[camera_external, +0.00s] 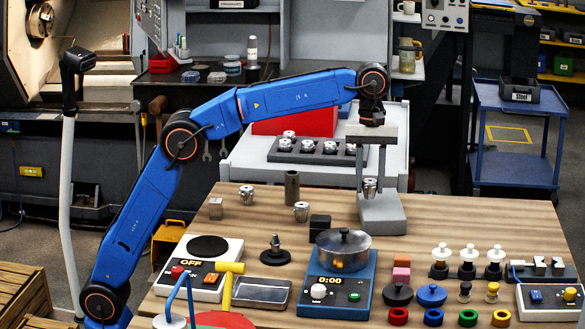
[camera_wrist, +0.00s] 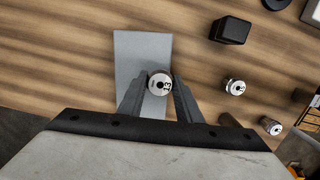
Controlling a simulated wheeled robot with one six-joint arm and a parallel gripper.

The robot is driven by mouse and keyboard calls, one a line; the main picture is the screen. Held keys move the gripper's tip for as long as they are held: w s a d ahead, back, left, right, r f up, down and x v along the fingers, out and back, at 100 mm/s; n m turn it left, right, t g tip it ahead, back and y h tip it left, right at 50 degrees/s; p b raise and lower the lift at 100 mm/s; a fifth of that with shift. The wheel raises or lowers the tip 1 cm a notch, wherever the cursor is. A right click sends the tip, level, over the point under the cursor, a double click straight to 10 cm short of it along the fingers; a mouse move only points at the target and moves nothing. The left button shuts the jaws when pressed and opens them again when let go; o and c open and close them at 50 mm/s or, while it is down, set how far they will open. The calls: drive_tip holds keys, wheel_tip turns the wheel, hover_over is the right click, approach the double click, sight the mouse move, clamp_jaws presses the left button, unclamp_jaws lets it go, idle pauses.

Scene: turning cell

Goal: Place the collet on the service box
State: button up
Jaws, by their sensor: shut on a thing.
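My gripper (camera_external: 370,182) points straight down in the external view, its fingers shut on a silver collet (camera_external: 370,189). The collet is upright above a flat grey block (camera_external: 384,215) on the wooden table; the block also shows in the wrist view (camera_wrist: 138,48). I cannot tell whether the collet touches the block. No label shows which thing is the service box; this grey block may be it.
Two more collets (camera_external: 301,211) (camera_external: 246,195) and a dark cylinder (camera_external: 291,187) stand left of the block. A tray of collets (camera_external: 312,152) lies behind, before a red box (camera_external: 295,123).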

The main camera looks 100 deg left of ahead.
sight(370, 180)
drive_tip(key=shift+f, duration=1.25)
drive_tip(key=shift+f, duration=0.1)
drive_tip(key=o, duration=1.2)
drive_tip(key=shift+c, duration=0.2)
drive_tip(key=r, duration=0.4)
drive_tip(key=a+r, duration=0.1)
drive_tip(key=r, duration=0.2)
drive_tip(key=shift+r, duration=0.35)
drive_tip(key=shift+s, duration=0.1)
